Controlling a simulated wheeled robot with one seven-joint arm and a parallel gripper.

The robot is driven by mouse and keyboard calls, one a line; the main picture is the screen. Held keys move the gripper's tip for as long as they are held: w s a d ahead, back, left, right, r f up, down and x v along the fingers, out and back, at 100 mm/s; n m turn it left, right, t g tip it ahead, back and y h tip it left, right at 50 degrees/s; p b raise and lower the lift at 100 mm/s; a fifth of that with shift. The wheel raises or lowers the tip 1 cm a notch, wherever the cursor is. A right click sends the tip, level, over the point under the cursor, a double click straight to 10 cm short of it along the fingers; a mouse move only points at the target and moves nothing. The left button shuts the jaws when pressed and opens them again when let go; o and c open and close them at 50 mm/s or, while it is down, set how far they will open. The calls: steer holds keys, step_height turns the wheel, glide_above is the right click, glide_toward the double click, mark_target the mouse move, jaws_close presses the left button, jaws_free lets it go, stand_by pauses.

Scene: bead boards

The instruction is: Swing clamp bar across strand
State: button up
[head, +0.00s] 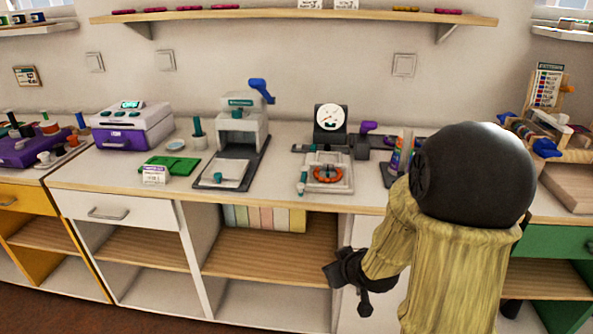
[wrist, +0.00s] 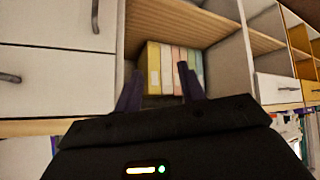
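An orange strand (head: 327,174) lies curved on a pale board (head: 343,186) on the counter in the head view. A narrow bar with teal parts (head: 302,182), which looks like the clamp bar, lies along the board's left side; it does not appear to cross the strand. A round white dial (head: 331,118) stands behind the board. My gripper (head: 347,290) is below counter height, in front of the cabinets, away from the board. In the wrist view my gripper (wrist: 158,72) shows two dark fingers apart with nothing between them. The board and strand are not in the wrist view.
A press with a blue handle (head: 240,130) stands left of the board. A purple knob (head: 368,127) and a rack of coloured tubes (head: 398,155) are at its right, close to my arm. The counter's front edge (head: 250,197) lies above my gripper; files (wrist: 166,68) stand on the shelf below.

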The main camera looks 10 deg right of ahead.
steer(key=w+r+n+t+y+p, duration=0.2)
steer(key=w+r+t+y+p, duration=0.15)
steer(key=r, duration=0.25)
steer(key=t+y+p, duration=0.3)
steer(key=t+y, duration=0.1)
glide_toward(303, 187)
steer(key=v, duration=0.5)
steer(key=shift+w+a+r, duration=0.1)
steer(key=shift+w+r, duration=0.05)
steer(key=shift+r, duration=0.1)
steer(key=shift+w, duration=0.1)
steer(key=x, duration=1.1)
steer(key=b+x, duration=0.1)
steer(key=x, duration=0.5)
steer(key=shift+w+f, duration=0.15)
steer(key=shift+f, duration=0.2)
steer(key=shift+c, duration=0.4)
jaws_close()
